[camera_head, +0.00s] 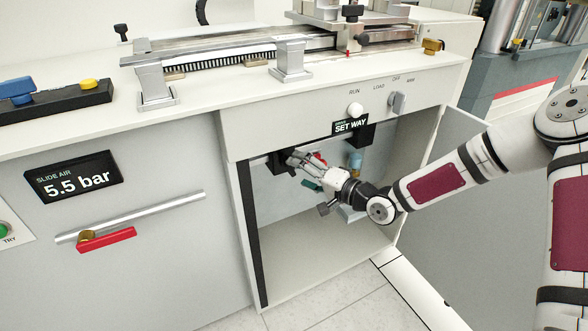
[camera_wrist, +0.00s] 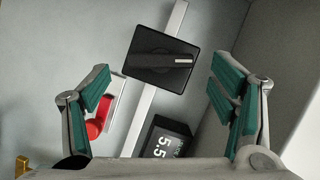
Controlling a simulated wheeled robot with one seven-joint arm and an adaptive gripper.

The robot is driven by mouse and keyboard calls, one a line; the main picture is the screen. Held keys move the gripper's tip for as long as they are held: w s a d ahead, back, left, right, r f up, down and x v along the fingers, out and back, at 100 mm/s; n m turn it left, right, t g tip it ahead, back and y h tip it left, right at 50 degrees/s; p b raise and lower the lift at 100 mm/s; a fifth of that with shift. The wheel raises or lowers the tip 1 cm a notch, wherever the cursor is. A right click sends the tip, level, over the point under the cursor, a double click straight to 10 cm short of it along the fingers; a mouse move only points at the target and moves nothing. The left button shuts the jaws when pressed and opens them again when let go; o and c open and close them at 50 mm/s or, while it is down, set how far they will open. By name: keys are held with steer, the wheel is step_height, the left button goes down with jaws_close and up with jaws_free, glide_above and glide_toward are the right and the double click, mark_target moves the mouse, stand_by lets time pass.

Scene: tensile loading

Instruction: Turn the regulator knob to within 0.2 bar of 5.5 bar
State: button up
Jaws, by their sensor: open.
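The regulator, a square black block with a dark knob (camera_wrist: 158,66) and a pale line on it, sits on a metal rail in the wrist view. A black display (camera_wrist: 168,141) below it reads 5.5, its lower part cut off by my gripper body. In the head view the block (camera_head: 262,166) shows inside the open cabinet, and the slide air panel (camera_head: 74,178) reads 5.5 bar. My gripper (camera_head: 293,162) reaches into the cabinet towards the block. In the wrist view its teal-padded fingers stand wide apart on either side of the knob, empty, with visible gaps; contact cannot be seen.
A red lever (camera_wrist: 97,121) lies beside my left finger in the wrist view. The cabinet's side wall is near the right finger. The SET WAY sign (camera_head: 350,125) hangs at the cabinet's upper edge.

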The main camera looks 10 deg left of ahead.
steer(key=v, duration=0.8)
steer(key=shift+d, duration=0.15)
steer(key=shift+s, duration=0.1)
